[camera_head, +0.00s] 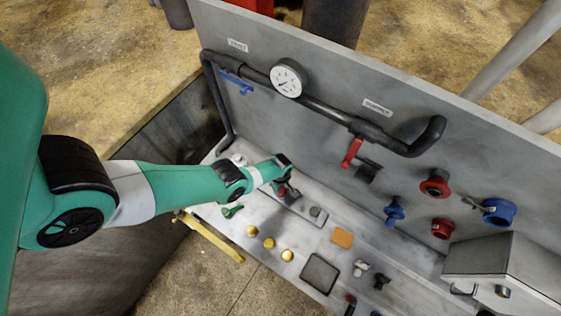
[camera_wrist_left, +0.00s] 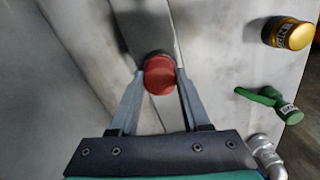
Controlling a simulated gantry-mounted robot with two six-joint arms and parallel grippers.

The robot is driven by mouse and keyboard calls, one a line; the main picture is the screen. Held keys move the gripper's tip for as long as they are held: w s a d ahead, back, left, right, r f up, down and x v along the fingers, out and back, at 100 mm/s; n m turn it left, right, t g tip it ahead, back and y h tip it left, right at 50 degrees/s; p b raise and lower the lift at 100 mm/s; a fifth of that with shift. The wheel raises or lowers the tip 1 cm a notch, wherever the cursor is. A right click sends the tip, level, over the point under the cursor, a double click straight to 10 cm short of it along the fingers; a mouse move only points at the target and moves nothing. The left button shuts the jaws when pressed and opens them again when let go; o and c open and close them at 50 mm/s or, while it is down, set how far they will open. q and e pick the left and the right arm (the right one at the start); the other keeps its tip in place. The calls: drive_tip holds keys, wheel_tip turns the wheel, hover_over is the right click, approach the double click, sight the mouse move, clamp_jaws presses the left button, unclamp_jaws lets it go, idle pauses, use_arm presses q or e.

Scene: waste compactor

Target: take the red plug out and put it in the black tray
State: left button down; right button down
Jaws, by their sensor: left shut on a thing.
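The red plug (camera_wrist_left: 160,76) sits between the two fingers of my left gripper (camera_wrist_left: 160,80) in the left wrist view, and the gripper is shut on it. In the head view the left gripper (camera_head: 284,188) is low over the back left of the bench, with only a bit of red (camera_head: 282,191) showing beside it. The plug is at the left end of a grey plate (camera_head: 302,207); I cannot tell whether it is still seated. The black tray (camera_head: 320,273) is a flat dark square near the bench's front edge, and looks empty. My right gripper is not in view.
Several yellow caps (camera_head: 269,243) and a green part (camera_head: 232,211) lie in front of the gripper. The upright panel (camera_head: 330,95) carries pipes, a gauge (camera_head: 288,78) and valves.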

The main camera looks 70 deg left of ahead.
use_arm(q)
drive_tip(key=n, duration=0.5)
drive_tip(key=shift+c, duration=1.4)
unclamp_jaws()
drive_tip(key=shift+c, duration=0.4)
